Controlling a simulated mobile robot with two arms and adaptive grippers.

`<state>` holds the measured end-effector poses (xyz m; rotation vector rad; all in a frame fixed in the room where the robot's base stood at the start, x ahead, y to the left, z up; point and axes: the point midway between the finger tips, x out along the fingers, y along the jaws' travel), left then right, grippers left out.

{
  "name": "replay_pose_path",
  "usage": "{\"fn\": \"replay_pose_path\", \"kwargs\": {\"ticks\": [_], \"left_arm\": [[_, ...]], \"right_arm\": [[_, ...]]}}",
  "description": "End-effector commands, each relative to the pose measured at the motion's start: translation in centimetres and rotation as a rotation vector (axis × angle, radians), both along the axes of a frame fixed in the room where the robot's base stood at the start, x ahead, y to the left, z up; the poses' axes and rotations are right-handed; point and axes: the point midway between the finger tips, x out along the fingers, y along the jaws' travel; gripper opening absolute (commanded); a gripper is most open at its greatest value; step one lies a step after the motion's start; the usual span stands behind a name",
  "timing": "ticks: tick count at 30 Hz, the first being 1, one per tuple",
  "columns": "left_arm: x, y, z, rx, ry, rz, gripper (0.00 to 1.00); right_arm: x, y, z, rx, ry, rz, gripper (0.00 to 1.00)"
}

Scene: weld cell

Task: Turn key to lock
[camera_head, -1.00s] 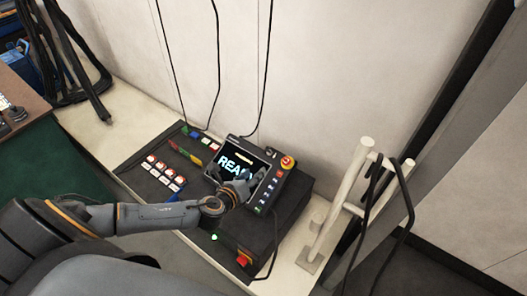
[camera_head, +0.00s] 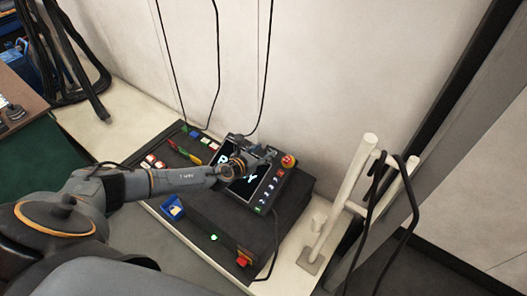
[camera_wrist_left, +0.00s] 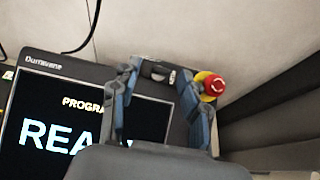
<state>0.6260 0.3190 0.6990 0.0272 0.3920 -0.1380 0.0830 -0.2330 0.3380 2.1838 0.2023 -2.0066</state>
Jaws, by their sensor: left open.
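The teach pendant (camera_head: 272,186) lies tilted on a dark console box, its lit screen partly covered by my left arm. In the left wrist view, the pendant screen (camera_wrist_left: 45,120) reads "PROGRA…" and "REA…". A small dark key switch with a pale mark (camera_wrist_left: 158,71) sits on the pendant's top edge, left of the red emergency stop (camera_wrist_left: 213,85). My left gripper (camera_wrist_left: 156,76) is open, its two blue-grey fingers on either side of the key switch in the picture. I cannot tell whether they touch it. In the head view my left gripper (camera_head: 258,151) is over the pendant's top edge.
The red emergency stop on its yellow ring (camera_head: 288,160) is close to my left gripper's right side. Cables (camera_head: 218,70) hang behind the pendant. A cream rail (camera_head: 345,195) with a black cable stands at right.

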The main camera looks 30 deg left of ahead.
Motion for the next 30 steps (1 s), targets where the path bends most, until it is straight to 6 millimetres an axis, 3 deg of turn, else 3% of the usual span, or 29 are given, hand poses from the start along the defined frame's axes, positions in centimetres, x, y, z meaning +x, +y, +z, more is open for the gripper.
{"fn": "replay_pose_path", "kwargs": {"ticks": [6, 15, 22, 30], "left_arm": [[1.6, -0.2, -0.8, 0.000, 0.001, 0.000, 0.45], [1.8, -0.2, -0.8, -0.001, 0.001, 0.000, 0.45], [1.8, -0.2, -0.8, 0.001, 0.001, 0.001, 0.00], [1.8, -0.1, -0.7, -0.005, 0.002, 0.016, 0.00]], "right_arm": [[0.4, 0.0, -0.6, 0.000, -0.006, -0.001, 0.40], [0.4, 0.1, -0.6, 0.002, -0.007, -0.001, 0.40], [0.4, 0.4, -0.6, 0.006, -0.007, -0.001, 0.40], [0.4, 0.5, -0.3, 0.007, -0.007, 0.000, 0.40]]}}
